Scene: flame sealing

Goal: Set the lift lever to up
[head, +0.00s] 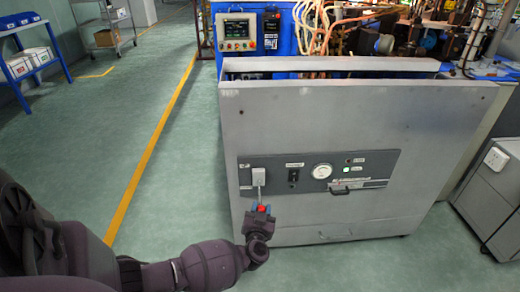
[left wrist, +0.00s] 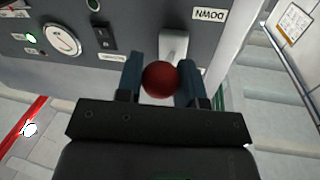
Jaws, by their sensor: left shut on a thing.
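The lift lever has a pale mount (head: 258,176) at the left end of the dark control panel on the grey cabinet. Its round red knob (head: 263,208) shows below the mount in the head view. My left gripper (head: 261,212) is shut on the knob. In the left wrist view the red knob (left wrist: 160,80) sits between the two blue-grey fingers, with the pale lever mount (left wrist: 173,45) just behind it. An upside-down DOWN label (left wrist: 209,15) shows beside the mount. I cannot tell the lever's exact angle. My right gripper is out of view.
The panel also carries a black switch (head: 293,175), a round gauge (head: 320,171) and a small handle (head: 339,191). A grey cabinet (head: 492,190) stands at the right.

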